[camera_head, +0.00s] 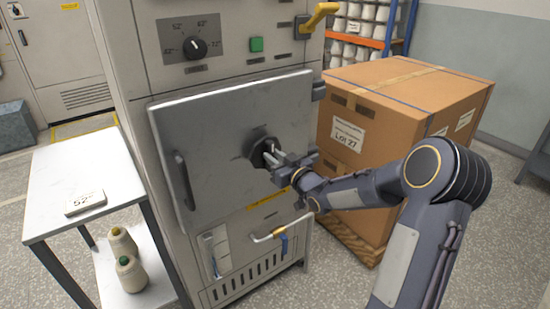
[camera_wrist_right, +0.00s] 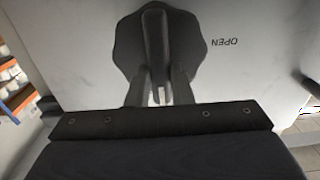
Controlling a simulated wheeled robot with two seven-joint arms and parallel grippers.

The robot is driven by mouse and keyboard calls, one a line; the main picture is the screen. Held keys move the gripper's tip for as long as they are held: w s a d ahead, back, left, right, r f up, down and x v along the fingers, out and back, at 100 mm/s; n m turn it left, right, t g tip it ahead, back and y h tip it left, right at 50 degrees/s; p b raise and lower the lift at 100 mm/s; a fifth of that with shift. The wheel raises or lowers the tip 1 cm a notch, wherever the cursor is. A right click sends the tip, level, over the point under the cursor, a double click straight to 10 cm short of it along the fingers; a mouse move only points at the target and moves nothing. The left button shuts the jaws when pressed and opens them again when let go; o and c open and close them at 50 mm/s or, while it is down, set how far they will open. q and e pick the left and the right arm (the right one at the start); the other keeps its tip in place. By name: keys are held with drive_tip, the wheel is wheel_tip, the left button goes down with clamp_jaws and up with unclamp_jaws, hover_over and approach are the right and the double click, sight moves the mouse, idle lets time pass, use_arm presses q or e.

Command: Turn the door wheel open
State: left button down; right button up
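The door wheel is a dark lobed knob (camera_head: 261,147) on the grey door (camera_head: 215,125) of the cabinet. In the right wrist view the knob (camera_wrist_right: 192,45) has a raised grey bar (camera_wrist_right: 155,45) across its middle, standing nearly upright in the picture. The word OPEN (camera_wrist_right: 224,43) appears upside down beside it. My right gripper (camera_head: 275,157) is at the knob. In the right wrist view its two fingers (camera_wrist_right: 158,82) stand apart, one on each side of the bar's lower end; whether they touch it is unclear. The door looks shut. My left gripper is not in view.
A vertical door handle (camera_head: 184,181) is on the door's left. A large carton (camera_head: 395,100) stands close on the right. A white side table (camera_head: 75,170) with bobbins on its lower shelf stands left.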

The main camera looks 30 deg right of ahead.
clamp_jaws()
drive_tip(key=shift+a+f+n+b, duration=0.2)
drive_tip(key=shift+n+b, duration=2.8)
drive_tip(key=shift+b, duration=0.25)
drive_tip(key=shift+a+f+n+b, duration=0.15)
drive_tip(key=shift+n+b, duration=2.85)
drive_tip(key=shift+b, duration=0.2)
drive_tip(key=shift+a+f+n+b, duration=0.2)
drive_tip(key=shift+n+b, duration=2.8)
drive_tip(key=shift+b, duration=0.25)
drive_tip(key=o, duration=0.8)
unclamp_jaws()
